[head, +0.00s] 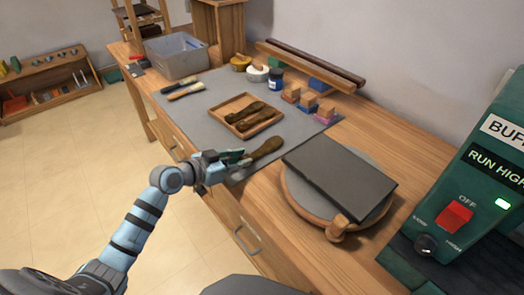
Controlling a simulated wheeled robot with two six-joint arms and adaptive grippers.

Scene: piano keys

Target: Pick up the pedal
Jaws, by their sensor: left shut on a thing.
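A brown, spoon-shaped pedal (263,148) lies at the front edge of the grey mat, its wide end toward the upper right. My left gripper (237,160) is shut on its near, narrow end, and the fingers hide that end. I cannot tell whether the pedal touches the mat or is slightly raised. More dark brown pedals (249,116) lie in a square wooden tray (232,105) just behind it. My right gripper is not in view.
The grey mat (205,107) covers the bench's middle. A round turntable (290,190) with a dark slab (345,173) stands to the right, near a green machine (480,190). Small jars (276,78), wooden blocks (308,100) and a grey bin (175,58) stand farther back.

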